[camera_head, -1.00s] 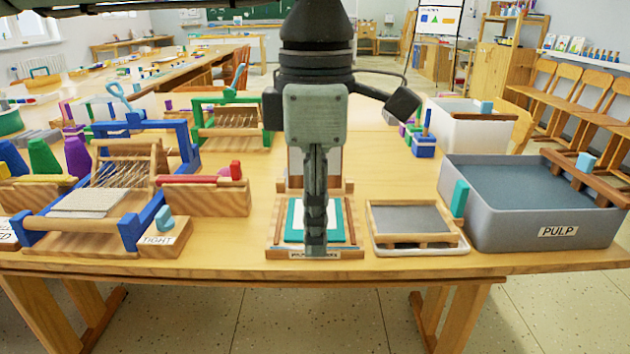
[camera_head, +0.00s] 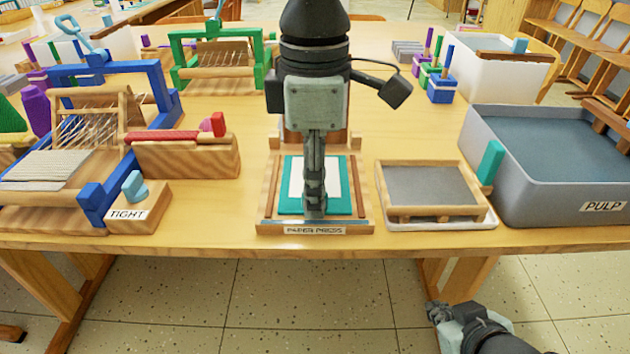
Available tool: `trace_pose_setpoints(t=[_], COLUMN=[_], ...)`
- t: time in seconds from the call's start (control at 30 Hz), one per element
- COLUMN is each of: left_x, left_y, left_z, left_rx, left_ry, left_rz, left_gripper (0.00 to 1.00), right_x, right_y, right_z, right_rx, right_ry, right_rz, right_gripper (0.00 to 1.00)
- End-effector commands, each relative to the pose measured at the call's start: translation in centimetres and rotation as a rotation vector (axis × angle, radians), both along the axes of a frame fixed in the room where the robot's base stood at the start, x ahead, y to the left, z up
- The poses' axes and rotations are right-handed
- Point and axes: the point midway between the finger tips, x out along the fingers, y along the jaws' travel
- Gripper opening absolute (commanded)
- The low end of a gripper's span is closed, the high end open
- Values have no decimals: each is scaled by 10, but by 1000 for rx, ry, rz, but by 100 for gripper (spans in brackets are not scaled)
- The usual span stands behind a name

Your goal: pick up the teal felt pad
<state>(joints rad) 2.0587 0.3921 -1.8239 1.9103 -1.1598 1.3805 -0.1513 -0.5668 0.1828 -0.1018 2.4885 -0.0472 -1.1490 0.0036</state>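The teal felt pad (camera_head: 286,205) lies flat in the wooden paper press (camera_head: 267,228), with a white sheet (camera_head: 296,180) over its middle. My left gripper (camera_head: 314,211) points down in front of the pad and sheet and hides part of both. Its fingers are seen edge-on, so I cannot tell their opening or whether they touch the pad. My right gripper (camera_head: 436,313) is low at the bottom right, below the table's front edge and away from the pad. Its fingers are small and I cannot tell if they are open.
A framed grey screen in a white tray (camera_head: 450,224) stands right of the press, then the grey PULP tub (camera_head: 540,198). On the left are a blue loom (camera_head: 165,80), a TIGHT block (camera_head: 150,212) and a wooden box (camera_head: 190,160). Bare tabletop lies between box and press.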

Motion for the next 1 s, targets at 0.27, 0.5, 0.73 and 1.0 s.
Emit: trace_pose_setpoints(t=[0.27, 0.5, 0.73, 1.0], left_x=[0, 0, 0, 0], left_y=[0, 0, 0, -1], left_z=[-5, -5, -4, 2], left_rx=[0, 0, 0, -2], left_ry=[0, 0, 0, -1], left_rz=[0, 0, 0, 0], left_gripper=[31, 2, 0, 0], right_x=[1, 1, 1, 1], right_y=[1, 1, 1, 1], right_z=[0, 0, 0, 0], right_rx=[1, 1, 1, 1], right_ry=[-4, -4, -4, -3], right_rz=[1, 1, 1, 1], right_gripper=[0, 0, 0, 0])
